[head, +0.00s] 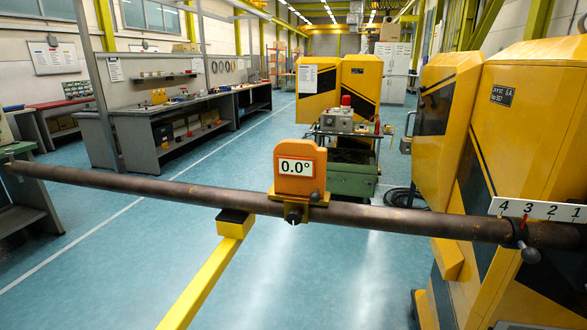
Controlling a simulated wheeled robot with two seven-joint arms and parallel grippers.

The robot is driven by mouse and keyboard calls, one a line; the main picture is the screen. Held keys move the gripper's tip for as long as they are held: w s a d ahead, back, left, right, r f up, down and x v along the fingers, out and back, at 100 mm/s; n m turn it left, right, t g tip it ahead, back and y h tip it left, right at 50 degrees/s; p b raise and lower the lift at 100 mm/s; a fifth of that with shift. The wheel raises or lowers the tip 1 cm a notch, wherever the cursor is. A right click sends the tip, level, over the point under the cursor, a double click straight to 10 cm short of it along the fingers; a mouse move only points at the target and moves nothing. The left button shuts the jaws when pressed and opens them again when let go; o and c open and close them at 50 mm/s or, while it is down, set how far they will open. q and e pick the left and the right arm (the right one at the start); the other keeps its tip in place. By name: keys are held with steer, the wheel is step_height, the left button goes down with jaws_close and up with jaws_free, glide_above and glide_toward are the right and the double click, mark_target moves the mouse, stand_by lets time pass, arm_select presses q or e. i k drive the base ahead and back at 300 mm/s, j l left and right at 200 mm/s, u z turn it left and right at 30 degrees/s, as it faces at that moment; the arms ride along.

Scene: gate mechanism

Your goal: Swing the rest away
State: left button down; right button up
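A long brown metal bar (140,187) crosses the head view from the left edge to the right edge, sloping slightly down to the right. The rest is a yellow arm (200,279) that rises from the bottom edge to a black pad (235,215). The pad is at the bar's underside, left of the gauge; I cannot tell whether they touch. An orange gauge (295,170) reading 0.0° is clamped on the bar, with a dark knob (293,215) below it. Neither of my grippers is in view.
A white scale plate (540,209) numbered 4 to 1 sits at the right, with a dark clamp handle (528,252) below it. Yellow machine housings (535,130) stand behind it. Workbenches (165,130) line the left. The blue floor (110,250) around the rest looks clear.

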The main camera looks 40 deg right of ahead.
mark_target(234, 226)
steer(key=i+j+z, duration=0.15)
steer(key=j+z, duration=0.3)
steer(key=i+j+z, duration=0.1)
steer(key=j+z, duration=0.75)
steer(key=j, duration=0.15)
steer(key=j+z, duration=0.45)
steer(key=k+j+z, duration=0.2)
steer(key=j+z, duration=0.2)
steer(key=j, duration=0.15)
steer(key=j+u, duration=0.1)
steer(key=j, duration=0.55)
steer(key=i+j+u, duration=0.15)
steer(key=j, duration=0.5)
steer(key=j+u, duration=0.1)
steer(key=j, duration=0.55)
